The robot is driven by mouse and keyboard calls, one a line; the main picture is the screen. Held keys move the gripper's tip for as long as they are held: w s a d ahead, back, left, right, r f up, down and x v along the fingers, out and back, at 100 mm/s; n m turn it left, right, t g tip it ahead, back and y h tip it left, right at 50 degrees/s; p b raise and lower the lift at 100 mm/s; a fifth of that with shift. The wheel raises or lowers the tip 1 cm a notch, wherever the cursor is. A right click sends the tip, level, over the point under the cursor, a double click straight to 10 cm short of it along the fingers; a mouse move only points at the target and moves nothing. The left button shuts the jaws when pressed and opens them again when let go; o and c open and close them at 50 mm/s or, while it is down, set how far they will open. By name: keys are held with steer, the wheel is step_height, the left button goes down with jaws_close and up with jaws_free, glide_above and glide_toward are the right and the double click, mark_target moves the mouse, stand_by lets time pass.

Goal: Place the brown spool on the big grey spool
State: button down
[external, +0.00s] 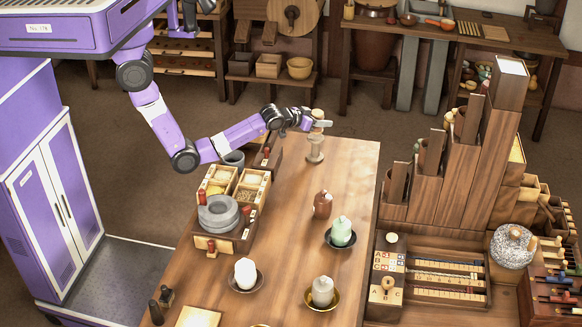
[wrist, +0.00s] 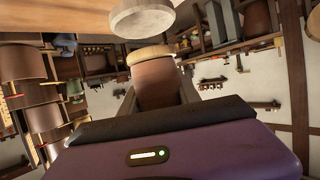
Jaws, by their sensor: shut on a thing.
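The brown spool (wrist: 158,84), with a pale tan end, is held between the fingers of my gripper (wrist: 164,98) in the wrist view. In the external view my gripper (external: 316,123) is at the table's far end, and a small part of the brown spool (external: 318,113) shows above the fingers. The big grey spool (external: 315,151) stands upright on the table just below my gripper. Its round pale end (wrist: 141,19) shows in the wrist view, apart in the picture from the brown spool's tan end. My fingers hide part of the brown spool.
The wooden table (external: 290,222) also bears a brown bottle (external: 322,205), a pale green jar (external: 341,232) on a dark saucer, and a compartment box (external: 231,234) with grey stones. A stepped wooden rack (external: 448,170) stands to the right. Table space near the grey spool is clear.

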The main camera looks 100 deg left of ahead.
steer(key=shift+f, duration=1.25)
steer(key=shift+f, duration=0.2)
steer(key=c, duration=0.9)
jaws_free()
steer(key=shift+o, duration=0.2)
steer(key=shift+r, duration=0.2)
steer(key=v, duration=1.2)
